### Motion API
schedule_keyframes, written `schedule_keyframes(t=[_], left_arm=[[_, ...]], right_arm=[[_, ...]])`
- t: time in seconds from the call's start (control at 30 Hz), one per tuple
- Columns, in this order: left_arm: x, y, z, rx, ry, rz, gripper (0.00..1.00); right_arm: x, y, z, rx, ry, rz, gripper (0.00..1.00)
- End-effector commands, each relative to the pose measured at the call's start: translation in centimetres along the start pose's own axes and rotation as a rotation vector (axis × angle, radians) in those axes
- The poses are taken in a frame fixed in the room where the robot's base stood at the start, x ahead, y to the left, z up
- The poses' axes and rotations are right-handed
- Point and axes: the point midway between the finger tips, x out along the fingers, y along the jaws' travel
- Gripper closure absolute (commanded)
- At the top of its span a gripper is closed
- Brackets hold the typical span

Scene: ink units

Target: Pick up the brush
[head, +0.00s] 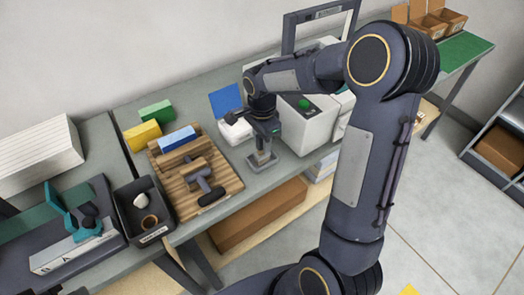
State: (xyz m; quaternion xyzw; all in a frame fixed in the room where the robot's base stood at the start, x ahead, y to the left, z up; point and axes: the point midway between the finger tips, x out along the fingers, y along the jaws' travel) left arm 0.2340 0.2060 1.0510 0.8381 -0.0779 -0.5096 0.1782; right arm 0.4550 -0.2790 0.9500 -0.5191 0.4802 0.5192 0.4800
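My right gripper (264,143) points down over the grey table, right of the wooden tray (229,186). A small grey-beige block-like item (262,164) is directly below its fingers; I cannot tell whether they grip it or whether it is the brush. No other thing is clearly a brush. The finger gap is too small to read. My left gripper is not in view.
A white machine with a green button (304,104) stands close behind my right gripper. A blue panel (225,101), yellow block (142,135) and green block (156,111) stand behind the tray. A dark bin (128,212) is left of it. The table's front edge is close.

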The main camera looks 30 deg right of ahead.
Motion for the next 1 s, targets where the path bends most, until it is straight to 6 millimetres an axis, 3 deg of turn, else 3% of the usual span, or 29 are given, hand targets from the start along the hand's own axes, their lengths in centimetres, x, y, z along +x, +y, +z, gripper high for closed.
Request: schedule_keyframes(t=[0.03,0.23,0.67,0.83,1.0], left_arm=[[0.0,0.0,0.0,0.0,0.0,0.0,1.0],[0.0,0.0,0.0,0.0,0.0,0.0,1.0],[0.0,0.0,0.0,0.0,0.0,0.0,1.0],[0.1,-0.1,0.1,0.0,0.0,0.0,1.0],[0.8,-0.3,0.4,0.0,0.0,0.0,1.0]], right_arm=[[0.0,0.0,0.0,0.0,0.0,0.0,0.74],[0.0,0.0,0.0,0.0,0.0,-0.001,1.0],[-0.9,-0.1,0.0,-0.001,0.001,-0.004,1.0],[-3.4,-0.1,0.0,0.0,0.0,-0.007,1.0],[-7.0,3.1,0.5,-0.001,0.0,-0.01,1.0]])
